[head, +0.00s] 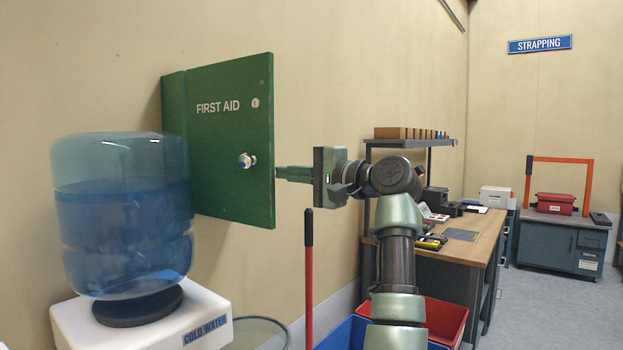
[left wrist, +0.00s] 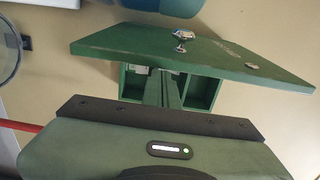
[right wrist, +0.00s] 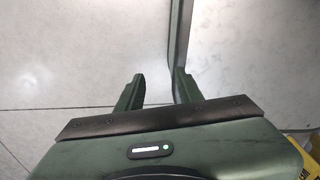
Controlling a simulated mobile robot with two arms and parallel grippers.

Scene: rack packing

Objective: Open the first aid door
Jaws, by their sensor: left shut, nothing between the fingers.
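The green first aid door (head: 230,130), with its white lettering and round silver knob (head: 246,160), stands partly open from its wall cabinet. In the left wrist view the door (left wrist: 170,48) is swung out, and the open cabinet box (left wrist: 201,92) with its interior shows behind it. My left gripper (head: 280,172) is shut and empty, its fingertips at the door's free edge. In the left wrist view its fingers (left wrist: 163,78) reach in between the door and the cabinet; whether they touch the door is unclear. My right gripper (right wrist: 158,80) is open and empty.
A water cooler with a blue bottle (head: 125,215) stands in front of the cabinet's left side. A red pole (head: 309,270) stands below my left gripper. Red (head: 440,318) and blue bins are lower down. A workbench (head: 480,222) is further right.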

